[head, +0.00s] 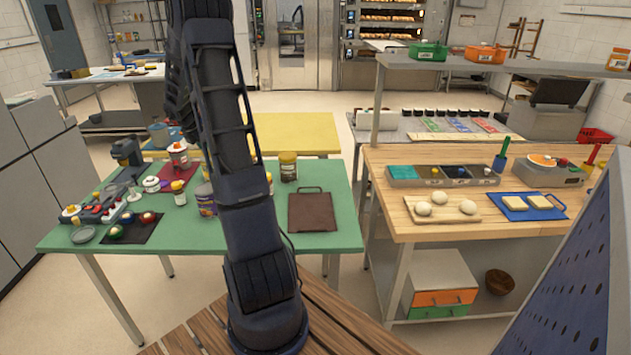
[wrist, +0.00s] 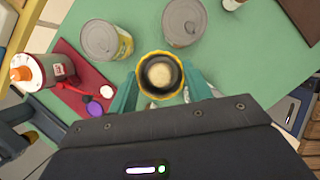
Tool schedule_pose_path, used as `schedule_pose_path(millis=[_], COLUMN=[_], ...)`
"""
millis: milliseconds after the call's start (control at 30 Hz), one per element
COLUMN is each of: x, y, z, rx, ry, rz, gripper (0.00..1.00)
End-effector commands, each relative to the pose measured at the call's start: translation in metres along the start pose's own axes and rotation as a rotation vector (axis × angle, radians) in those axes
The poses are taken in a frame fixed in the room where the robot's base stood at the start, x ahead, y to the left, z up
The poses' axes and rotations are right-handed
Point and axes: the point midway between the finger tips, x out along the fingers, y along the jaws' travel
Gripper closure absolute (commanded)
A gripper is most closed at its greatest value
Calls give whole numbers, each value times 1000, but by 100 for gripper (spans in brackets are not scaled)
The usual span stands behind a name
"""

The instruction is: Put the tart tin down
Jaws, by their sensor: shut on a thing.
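In the wrist view, the tart tin (wrist: 147,56) is a round thing with a yellow scalloped rim, a dark inside and a pale middle. My gripper (wrist: 161,84) is shut on it, with one teal finger on each side. Green tabletop lies below and around it. I cannot tell whether the tin's base touches the table. In the head view, my arm crosses the green table (head: 332,236); my gripper and the tin are hidden there.
Two cans, one left (wrist: 101,40) and one right (wrist: 184,23), stand close beyond the tin. A red-and-white bottle (wrist: 36,68) and a purple-ended item (wrist: 95,108) are at left. A brown board (head: 311,211) lies on the table's right side; some green surface around it is bare.

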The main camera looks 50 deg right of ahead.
Motion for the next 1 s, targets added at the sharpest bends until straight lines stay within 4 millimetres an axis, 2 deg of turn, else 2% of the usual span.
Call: schedule_pose_path(millis=[100,400,667,1000], x=[13,42,64,88], y=[-16,-59,-102,-166], z=[32,102,157,220], rx=[-10,-48,-79,-117], ry=[0,0,0,0], rz=[4,21,35,50], gripper=[73,73,73,73])
